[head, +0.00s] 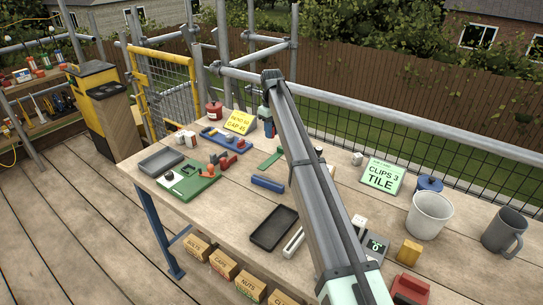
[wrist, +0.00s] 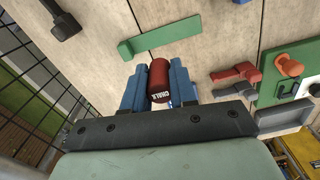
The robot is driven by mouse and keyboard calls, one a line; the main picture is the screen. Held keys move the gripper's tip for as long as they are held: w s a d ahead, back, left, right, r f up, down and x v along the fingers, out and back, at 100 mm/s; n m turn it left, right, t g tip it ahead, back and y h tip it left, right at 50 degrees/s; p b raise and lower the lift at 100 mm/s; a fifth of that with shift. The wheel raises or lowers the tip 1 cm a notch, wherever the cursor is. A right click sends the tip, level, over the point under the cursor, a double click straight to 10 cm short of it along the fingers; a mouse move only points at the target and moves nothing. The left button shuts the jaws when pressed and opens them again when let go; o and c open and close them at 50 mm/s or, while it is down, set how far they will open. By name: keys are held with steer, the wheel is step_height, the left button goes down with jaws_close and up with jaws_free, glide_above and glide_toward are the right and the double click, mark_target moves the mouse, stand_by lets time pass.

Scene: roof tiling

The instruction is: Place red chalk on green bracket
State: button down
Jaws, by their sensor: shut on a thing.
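My gripper (wrist: 157,88) is shut on the red chalk (wrist: 159,74), a short dark-red cylinder with white "CHALK" lettering, held between its two blue fingers. The green bracket (wrist: 160,36), a flat green strip with a raised end, lies on the wooden table just past the fingertips in the wrist view, apart from the chalk. In the head view the bracket (head: 270,159) lies left of my arm, partly hidden by it. My gripper (head: 265,117) is small and partly hidden there, over the back of the table.
A yellow sign (head: 240,122) and blue tray (head: 226,141) stand behind left. Scaffold rails run along the table's back.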

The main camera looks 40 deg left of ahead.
mark_target(272, 160)
steer(key=shift+f, duration=5.3)
steer(key=shift+f, duration=0.1)
steer(key=c, duration=0.9)
jaws_free()
step_height(272, 160, up, 12)
steer(key=shift+r, duration=0.15)
